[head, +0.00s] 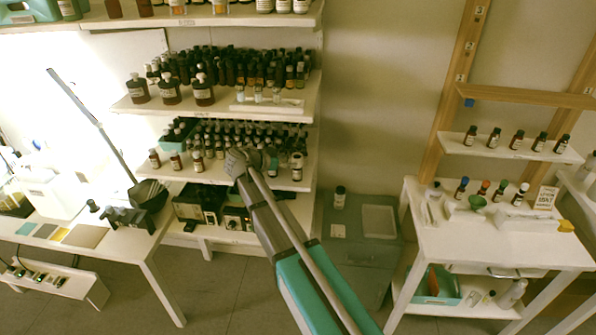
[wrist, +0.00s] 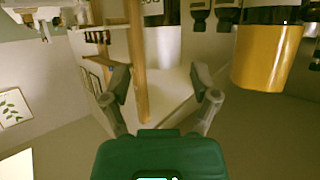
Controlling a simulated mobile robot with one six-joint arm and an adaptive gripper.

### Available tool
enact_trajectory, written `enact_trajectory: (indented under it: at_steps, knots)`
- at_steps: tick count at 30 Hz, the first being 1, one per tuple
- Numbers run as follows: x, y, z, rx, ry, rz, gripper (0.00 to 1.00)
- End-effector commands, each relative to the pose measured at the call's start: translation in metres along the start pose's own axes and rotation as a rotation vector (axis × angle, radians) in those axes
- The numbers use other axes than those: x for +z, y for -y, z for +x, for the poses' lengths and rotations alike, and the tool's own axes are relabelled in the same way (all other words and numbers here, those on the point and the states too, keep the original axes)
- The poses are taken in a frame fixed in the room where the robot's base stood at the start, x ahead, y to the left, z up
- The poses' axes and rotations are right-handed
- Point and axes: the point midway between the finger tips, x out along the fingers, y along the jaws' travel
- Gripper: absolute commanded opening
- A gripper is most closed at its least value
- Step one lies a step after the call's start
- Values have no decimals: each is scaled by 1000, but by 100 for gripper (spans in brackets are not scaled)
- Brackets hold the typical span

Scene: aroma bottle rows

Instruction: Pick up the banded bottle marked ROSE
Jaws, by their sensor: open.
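No label in view can be read as ROSE, so I cannot tell which bottle is the banded ROSE one. My gripper (head: 245,162) is at the front of the lower bottle shelf in the head view, close to the small bottles there. In the wrist view my gripper (wrist: 163,88) has its two fingers spread, with nothing between the tips. A bottle with a white label (wrist: 163,45) shows above the gap, and a large orange-yellow banded bottle (wrist: 268,55) is at the upper right. Both are cut off by the frame's top.
The lower shelf (head: 285,181) holds dense rows of small bottles. Another shelf (head: 215,110) is above it. At the right, a white table (head: 545,250) and a wall shelf (head: 515,150) hold several dark bottles. A grey cabinet (head: 360,255) stands between.

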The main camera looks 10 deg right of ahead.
Motion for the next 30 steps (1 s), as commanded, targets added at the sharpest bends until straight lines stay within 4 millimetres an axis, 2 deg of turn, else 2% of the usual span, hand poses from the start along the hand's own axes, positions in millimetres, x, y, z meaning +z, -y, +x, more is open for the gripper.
enact_trajectory:
  at_steps: [9,13,30]
  knots:
    - [1,3,35,2,0,1,77]
    - [1,3,45,1,0,1,77]
    - [-1,3,48,0,0,0,77]
